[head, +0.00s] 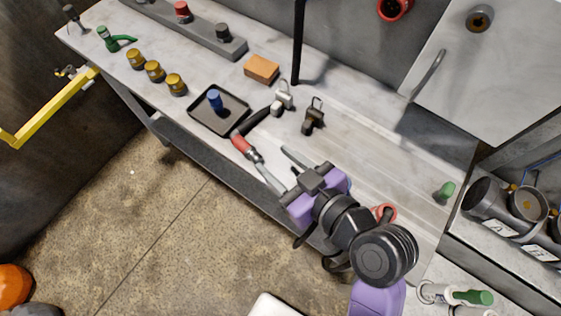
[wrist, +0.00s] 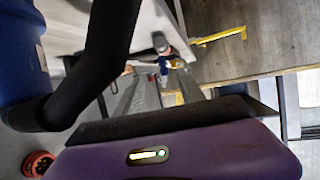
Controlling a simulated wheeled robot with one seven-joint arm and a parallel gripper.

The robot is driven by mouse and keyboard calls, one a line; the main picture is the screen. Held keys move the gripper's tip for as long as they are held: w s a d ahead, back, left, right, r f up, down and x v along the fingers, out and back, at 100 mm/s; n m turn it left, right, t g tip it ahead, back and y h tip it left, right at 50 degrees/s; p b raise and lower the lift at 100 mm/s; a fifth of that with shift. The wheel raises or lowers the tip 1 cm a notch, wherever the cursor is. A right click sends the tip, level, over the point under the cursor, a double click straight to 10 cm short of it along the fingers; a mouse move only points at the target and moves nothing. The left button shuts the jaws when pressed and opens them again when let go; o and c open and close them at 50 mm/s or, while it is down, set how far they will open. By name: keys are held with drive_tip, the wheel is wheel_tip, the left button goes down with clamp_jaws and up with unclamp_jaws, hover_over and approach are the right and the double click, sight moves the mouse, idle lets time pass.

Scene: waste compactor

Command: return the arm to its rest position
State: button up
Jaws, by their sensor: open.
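My arm with its purple gripper (head: 270,157) reaches out over the front part of the workbench (head: 375,150). Its two grey fingers point up-left in the head view and are spread apart. Nothing shows between them. The gripper also shows in the wrist view (wrist: 160,85), with the fingers apart. A red-handled tool (head: 241,144) lies near the bench's front edge, just beyond the fingertips; whether a finger touches it I cannot tell.
A black tray (head: 234,123) with a blue-topped piece (head: 214,98) lies left of the gripper. Padlocks (head: 313,117), an orange block (head: 262,68) and brass pieces (head: 154,71) stand on the bench. A yellow rail (head: 48,110) is at left. Open floor (head: 150,210) lies in front.

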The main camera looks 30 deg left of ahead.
drive_tip(key=shift+s+d+r, duration=0.15)
drive_tip(key=shift+d, duration=0.15)
idle(0.5)
drive_tip(key=w+d+r+m+t+h, duration=0.3)
drive_tip(key=w+d+m+t, duration=0.35)
drive_tip(key=d+t, duration=0.2)
drive_tip(key=s+d+m+t+h, duration=0.3)
drive_tip(key=d+m, duration=0.1)
drive_tip(key=d, duration=0.6)
drive_tip(key=s+d+f+m+h, duration=0.1)
drive_tip(key=s+d+h, duration=0.2)
drive_tip(key=s+d, duration=0.4)
drive_tip(key=s+d+m+g+h, duration=0.1)
drive_tip(key=s+d+m+h, duration=0.1)
drive_tip(key=s+d, duration=0.5)
drive_tip(key=s+h, duration=0.1)
drive_tip(key=s, duration=0.5)
drive_tip(key=shift+s+d+f+h, duration=0.15)
drive_tip(key=shift+s+f+h, duration=0.2)
drive_tip(key=shift+h, duration=0.05)
